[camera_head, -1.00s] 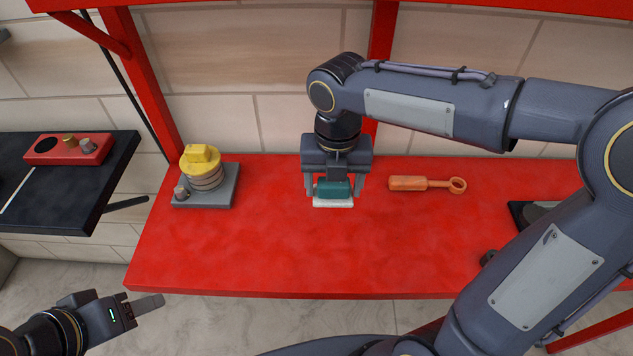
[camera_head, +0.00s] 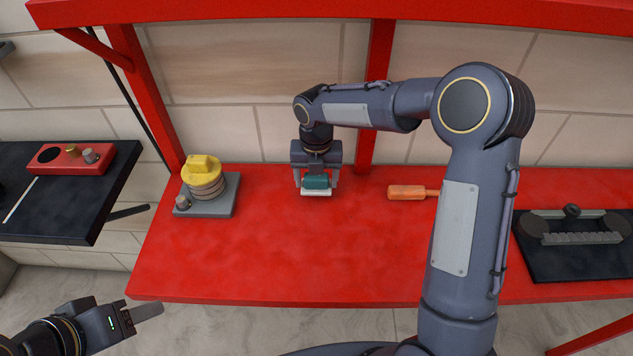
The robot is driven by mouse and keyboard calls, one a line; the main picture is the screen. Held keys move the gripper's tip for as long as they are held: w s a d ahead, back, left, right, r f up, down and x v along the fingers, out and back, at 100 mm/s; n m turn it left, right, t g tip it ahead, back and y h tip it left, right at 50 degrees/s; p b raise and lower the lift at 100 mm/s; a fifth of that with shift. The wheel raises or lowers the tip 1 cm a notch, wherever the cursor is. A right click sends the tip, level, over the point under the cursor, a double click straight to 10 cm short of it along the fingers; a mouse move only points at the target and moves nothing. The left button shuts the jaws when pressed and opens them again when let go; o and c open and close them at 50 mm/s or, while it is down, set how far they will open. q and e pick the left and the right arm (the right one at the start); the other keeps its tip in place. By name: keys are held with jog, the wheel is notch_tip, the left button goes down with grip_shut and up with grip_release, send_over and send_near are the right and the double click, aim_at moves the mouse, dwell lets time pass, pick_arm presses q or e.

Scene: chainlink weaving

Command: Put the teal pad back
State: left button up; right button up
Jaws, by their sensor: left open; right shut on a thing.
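The teal pad (camera_head: 316,182) is held between the fingers of my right gripper (camera_head: 317,186). A white layer shows along the pad's lower edge. The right gripper points down over the back middle of the red bench (camera_head: 270,250). I cannot tell whether the pad touches the bench. My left gripper (camera_head: 148,312) is open and empty at the lower left, in front of the bench and away from the pad. Only one of its fingers shows clearly.
A yellow-topped device on a grey plate (camera_head: 222,208) stands at the bench's left. An orange-handled tool (camera_head: 407,192) lies right of the pad, partly hidden by my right arm. A black tray with a chain-like strip (camera_head: 580,262) lies far right. The bench's front middle is clear.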

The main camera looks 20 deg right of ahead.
jog(key=shift+s+f, duration=0.1)
jog(key=shift+f, duration=0.8)
jog(key=shift+f, duration=0.1)
jog(key=shift+f, duration=0.15)
jog(key=o, duration=0.9)
jog(key=shift+o, duration=0.2)
